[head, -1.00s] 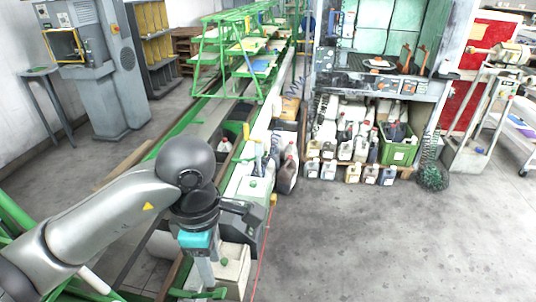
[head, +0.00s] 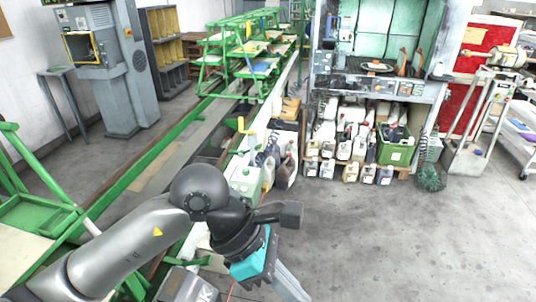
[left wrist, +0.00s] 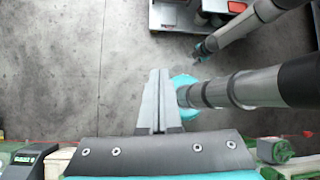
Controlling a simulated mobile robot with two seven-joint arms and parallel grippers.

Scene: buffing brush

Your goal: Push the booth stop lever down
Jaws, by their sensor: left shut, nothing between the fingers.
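My left gripper shows in the head view at the bottom, where its teal body and grey fingers (head: 288,290) point down and right. In the left wrist view its fingers (left wrist: 155,78) are together, empty, over bare floor. The spray booth (head: 387,88) stands well beyond it at the back right. Orange upright pieces (head: 403,57) stand on its worktop; I cannot tell whether one is the stop lever. A yellow handle (head: 241,126) rises from a green-topped unit nearer me. In the left wrist view, what looks like my right gripper (left wrist: 201,52) is small; its jaws are unclear.
Below the booth stand several bottles (head: 345,145) and a green crate (head: 396,147). A green-railed line (head: 150,170) runs away at left past a grey machine (head: 118,85). A grinder stand (head: 480,120) is at right. The floor (head: 400,240) at front right is clear.

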